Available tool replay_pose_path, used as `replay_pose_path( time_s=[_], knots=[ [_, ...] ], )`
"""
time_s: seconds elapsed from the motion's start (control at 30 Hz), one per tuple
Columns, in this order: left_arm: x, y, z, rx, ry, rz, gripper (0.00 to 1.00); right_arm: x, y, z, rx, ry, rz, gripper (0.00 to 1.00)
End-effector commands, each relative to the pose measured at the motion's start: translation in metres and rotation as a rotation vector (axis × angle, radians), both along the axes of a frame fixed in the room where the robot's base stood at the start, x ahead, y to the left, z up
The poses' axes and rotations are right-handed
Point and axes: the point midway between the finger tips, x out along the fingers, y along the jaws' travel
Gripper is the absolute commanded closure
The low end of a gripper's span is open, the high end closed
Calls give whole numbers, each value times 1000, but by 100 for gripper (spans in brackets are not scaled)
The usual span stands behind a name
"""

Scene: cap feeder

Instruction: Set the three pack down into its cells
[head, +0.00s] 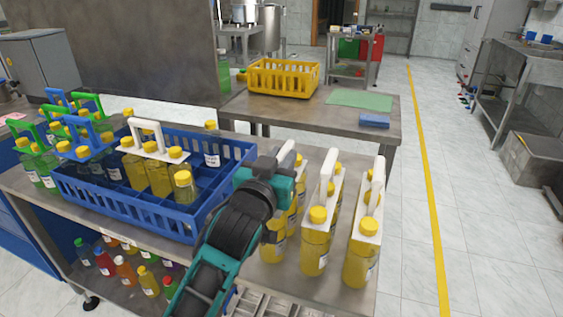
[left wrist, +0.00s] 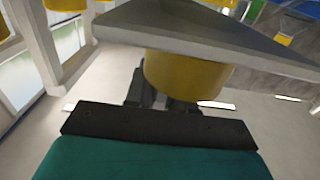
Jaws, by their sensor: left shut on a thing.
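My left gripper (head: 284,192) is at the leftmost of three white-handled packs of yellow-capped bottles (head: 273,248), right of the blue crate. Its wrist hides much of this pack, and the jaw contact is hidden in the head view. In the left wrist view, a yellow cap (left wrist: 185,75) fills the space by the dark fingers (left wrist: 165,100), under a grey plate; the jaws are shut. The blue crate (head: 130,205) has divided cells. Another three pack (head: 155,155) with a white handle stands in it. My right gripper is not in view.
Two more three packs, one in the middle (head: 315,245) and one at the right (head: 361,255), stand close beside the gripper. Packs with green and blue handles crowd the crate's left end. A yellow crate (head: 283,78) is on the back table.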

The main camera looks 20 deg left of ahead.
Motion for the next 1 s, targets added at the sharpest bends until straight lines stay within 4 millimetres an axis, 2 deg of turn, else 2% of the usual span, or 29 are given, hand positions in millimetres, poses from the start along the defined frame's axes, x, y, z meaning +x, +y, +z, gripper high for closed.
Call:
replay_pose_path(
  time_s=[0.07,0.33,0.37,0.6,0.9,1.0],
  knots=[
    [0,0,5,-1,-12,-1,100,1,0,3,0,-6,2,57],
    [0,0,2,-1,-11,-1,100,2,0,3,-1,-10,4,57],
    [0,0,-2,-1,-1,0,75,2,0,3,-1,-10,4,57],
    [0,0,-2,0,-1,0,52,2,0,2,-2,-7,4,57],
    [0,0,2,0,-2,0,51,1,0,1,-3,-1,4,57],
    [-8,0,0,-1,1,-1,51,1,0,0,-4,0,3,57]
  ],
)
